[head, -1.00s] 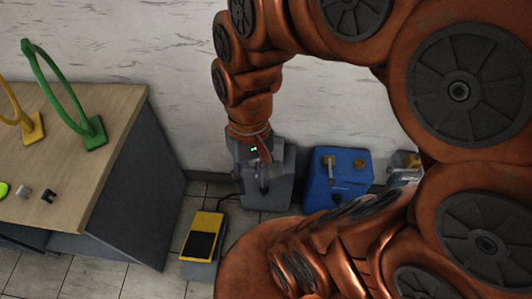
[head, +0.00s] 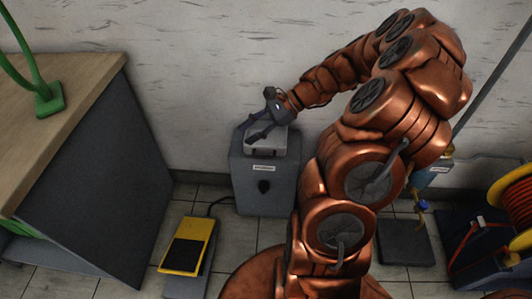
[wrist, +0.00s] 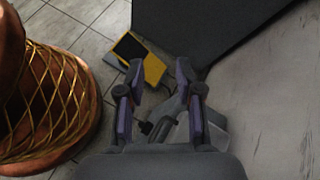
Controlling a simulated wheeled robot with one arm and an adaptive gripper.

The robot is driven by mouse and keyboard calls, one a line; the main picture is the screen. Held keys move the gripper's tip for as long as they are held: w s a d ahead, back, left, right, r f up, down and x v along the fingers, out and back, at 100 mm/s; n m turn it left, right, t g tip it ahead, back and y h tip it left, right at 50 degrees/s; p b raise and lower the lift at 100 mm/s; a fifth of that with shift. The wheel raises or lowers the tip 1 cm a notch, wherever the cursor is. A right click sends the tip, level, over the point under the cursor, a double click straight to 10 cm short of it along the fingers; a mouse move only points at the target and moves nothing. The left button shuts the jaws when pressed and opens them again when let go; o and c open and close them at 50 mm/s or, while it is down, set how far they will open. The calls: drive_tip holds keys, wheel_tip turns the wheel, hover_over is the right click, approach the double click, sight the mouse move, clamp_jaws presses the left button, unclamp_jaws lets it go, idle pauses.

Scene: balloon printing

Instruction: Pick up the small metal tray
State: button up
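My gripper (head: 256,131) is over the top of a grey box (head: 265,187) on the floor by the wall. Its two dark fingers are apart with nothing clearly between the tips, as the wrist view (wrist: 159,70) also shows. A light grey metal-looking piece (head: 284,147) sits on top of the box, partly covered by the gripper. It may be the small metal tray, but I cannot tell for sure. In the wrist view, pale grey surfaces (wrist: 183,132) show behind the fingers. I cannot tell whether the fingers touch anything.
A wooden-topped table (head: 93,83) with a green stand (head: 49,101) is at the left. A yellow and black foot pedal (head: 188,247) lies on the tiled floor. The wall is close behind the box. A yellow and orange reel (head: 517,212) is at the right.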

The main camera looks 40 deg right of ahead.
sight(265, 147)
drive_tip(key=d+f+m+t+b, duration=0.1)
drive_tip(key=d+f+m+b, duration=0.1)
drive_tip(key=d+f, duration=0.2)
drive_tip(key=d+f+m+t+b, duration=0.2)
drive_tip(key=d+f+m, duration=0.1)
drive_tip(key=d+f, duration=0.2)
drive_tip(key=d+f+m+t+b, duration=0.2)
drive_tip(key=d+f, duration=0.2)
drive_tip(key=f, duration=0.1)
drive_tip(key=shift+d+f+m+h, duration=0.1)
drive_tip(key=shift+d+m+h, duration=0.05)
drive_tip(key=shift+m+h, duration=0.2)
drive_tip(key=shift+w+f, duration=0.1)
drive_tip(key=shift+f, duration=0.05)
drive_tip(key=shift+w+a+f+b, duration=0.3)
drive_tip(key=shift+w+a+b, duration=0.15)
drive_tip(key=shift+b, duration=0.05)
drive_tip(key=shift+r+b+x, duration=0.2)
drive_tip(key=shift+b+x, duration=0.6)
drive_tip(key=shift+x, duration=0.7)
drive_tip(key=shift+r+b+x, duration=0.2)
drive_tip(key=shift+b+x, duration=0.55)
drive_tip(key=shift+x, duration=0.75)
drive_tip(key=shift+w+a, duration=0.1)
drive_tip(key=shift+a, duration=0.05)
clamp_jaws()
